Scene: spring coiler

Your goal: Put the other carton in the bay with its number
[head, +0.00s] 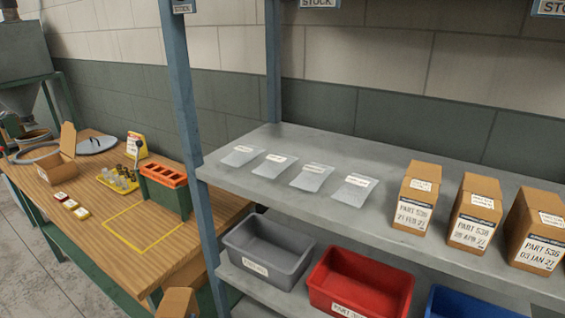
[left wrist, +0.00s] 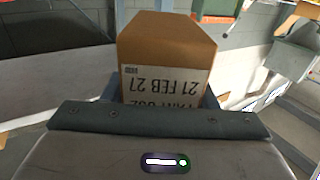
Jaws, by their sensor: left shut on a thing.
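My left gripper (left wrist: 160,92) is shut on a brown carton (left wrist: 165,45). Its white label appears upside down in the left wrist view and reads 21 FEB 27; the part number above the date is partly hidden by the gripper. A brown carton top (head: 178,302) shows at the bottom edge of the head view, apparently this one, low in front of the shelf unit. On the grey shelf (head: 330,235) stand three upright cartons marked PART 536: one dated 21 FEB 27 (head: 415,198), a middle one (head: 474,212), and one dated 03 JAN 27 (head: 537,232). My right gripper is not in view.
Several labelled clear bags (head: 313,177) lie on the shelf left of the cartons. Below are a grey bin (head: 268,250), a red bin (head: 360,285) and a blue bin (head: 465,302). A blue upright post (head: 183,120) separates the shelf from the wooden bench (head: 95,215).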

